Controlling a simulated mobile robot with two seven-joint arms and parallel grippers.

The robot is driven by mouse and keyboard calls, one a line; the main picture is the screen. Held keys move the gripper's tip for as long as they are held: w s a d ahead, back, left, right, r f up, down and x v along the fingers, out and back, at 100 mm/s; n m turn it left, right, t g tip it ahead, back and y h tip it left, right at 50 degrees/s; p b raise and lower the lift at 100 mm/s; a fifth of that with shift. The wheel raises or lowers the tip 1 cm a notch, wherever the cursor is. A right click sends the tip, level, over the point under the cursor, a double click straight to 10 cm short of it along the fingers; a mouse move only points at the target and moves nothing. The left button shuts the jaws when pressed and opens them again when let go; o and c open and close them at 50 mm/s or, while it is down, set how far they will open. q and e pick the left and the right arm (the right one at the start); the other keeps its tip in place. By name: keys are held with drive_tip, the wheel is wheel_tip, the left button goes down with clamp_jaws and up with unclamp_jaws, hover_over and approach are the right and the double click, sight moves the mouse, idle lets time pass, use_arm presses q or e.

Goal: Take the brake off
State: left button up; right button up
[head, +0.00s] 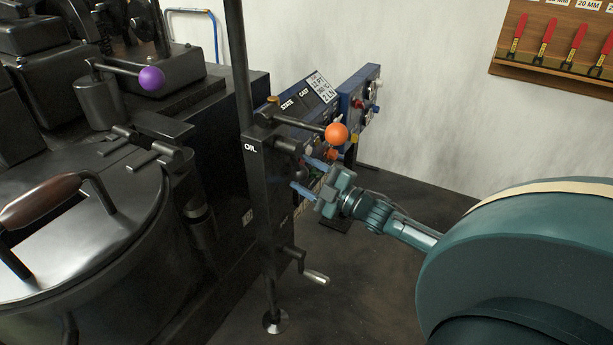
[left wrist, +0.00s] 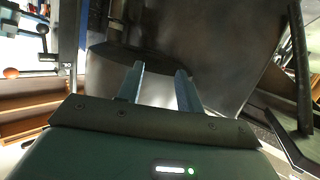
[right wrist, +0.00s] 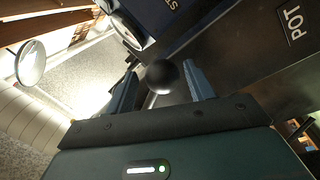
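No label reading "brake" shows. In the right wrist view a black ball knob (right wrist: 162,77) sits between the fingers of my right gripper (right wrist: 159,68), with gaps at both sides. That gripper is open; in the head view (head: 299,172) it is by the panel side of the black column, below a lever with an orange ball knob (head: 336,133). The black knob cannot be made out in the head view. A lever with a purple ball knob (head: 151,79) is at the upper left. My left gripper (left wrist: 160,68) is open and empty in its wrist view, outside the head view.
A black column (head: 258,190) marked OIL carries a crank handle (head: 316,278) low down. A blue panel (head: 305,100) with labels stands behind it. A round lidded pot (head: 110,240) with a brown handle (head: 40,202) fills the left. A tool rack (head: 560,45) hangs on the right wall.

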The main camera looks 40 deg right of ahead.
drive_tip(key=shift+o, duration=0.3)
drive_tip(key=shift+s, duration=0.1)
drive_tip(key=p+v, duration=0.1)
drive_tip(key=v, duration=1.2)
drive_tip(key=shift+p, duration=0.4)
